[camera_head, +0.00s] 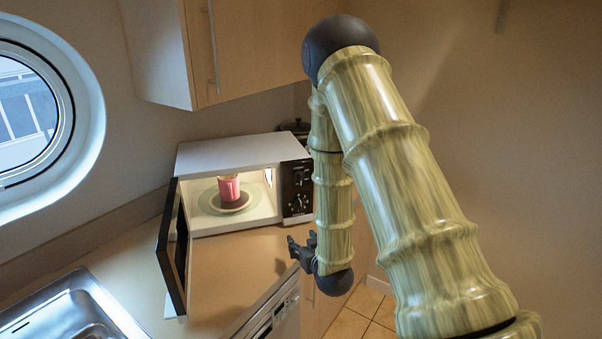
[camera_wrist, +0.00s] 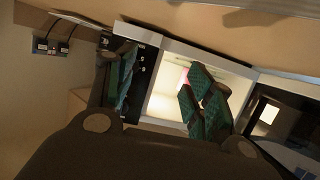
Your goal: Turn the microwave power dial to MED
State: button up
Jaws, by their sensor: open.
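The white microwave (camera_head: 240,152) stands on the counter with its door (camera_head: 173,250) swung open to the left. Its black control panel (camera_head: 297,188) is on the right of the front, with small dials and markings too small to read. A pink cup (camera_head: 229,189) sits on the plate in the lit interior. My gripper (camera_head: 300,246) is open and empty, below and in front of the panel, apart from it. In the wrist view its green-padded fingers (camera_wrist: 160,78) spread across the panel (camera_wrist: 142,62) and the lit opening. The left finger covers part of the panel; the dial setting cannot be read.
A metal sink (camera_head: 75,308) is at the lower left, and a wall cabinet (camera_head: 235,50) hangs above the microwave. A dark pot (camera_head: 296,127) is behind it. A wall socket with plugs (camera_wrist: 50,48) shows in the wrist view. The counter (camera_head: 230,262) before the microwave is clear.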

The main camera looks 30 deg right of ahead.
aim_at(301, 176)
jog(key=w+d+r+t+h+p, duration=0.1)
jog(key=w+d+r+t, duration=0.15)
jog(key=r, duration=0.45)
jog(key=w+d+r+t+h, duration=0.1)
jog(key=d+r, duration=0.2)
jog(key=r, duration=0.4)
jog(key=shift+m, duration=0.4)
jog(key=p+x, duration=0.1)
jog(key=x, duration=0.2)
jog(key=p+x, duration=0.1)
jog(key=x, duration=0.2)
jog(key=p+x, duration=0.2)
jog(key=x, duration=0.1)
jog(key=shift+w+f, duration=0.15)
jog(key=shift+f, duration=0.1)
jog(key=shift+p+x, duration=0.3)
jog(key=shift+x, duration=0.45)
jog(key=shift+f, duration=0.1)
jog(key=c, duration=0.9)
